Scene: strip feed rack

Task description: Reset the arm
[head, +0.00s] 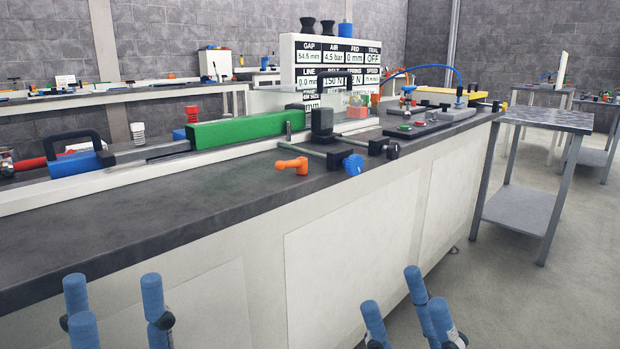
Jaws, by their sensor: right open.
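My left gripper (114,305) is at the bottom left, its blue fingertips apart and nothing between them. My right gripper (400,308) is at the bottom middle-right, also open and empty. Both are in front of the bench, below its top and apart from everything on it. On the bench top (225,196) is a strip feed rack with a long green block (235,129). In front of it are a black upright block (322,122), rods, an orange handle (291,165) and a blue knob (353,165). I cannot tell which part is the arm.
A display board (337,64) stands behind the rack. A blue block (75,164) with a black handle is at the left. A plate with buttons (431,122) lies to the right. A metal side table (545,118) stands beyond the bench. The near bench top is clear.

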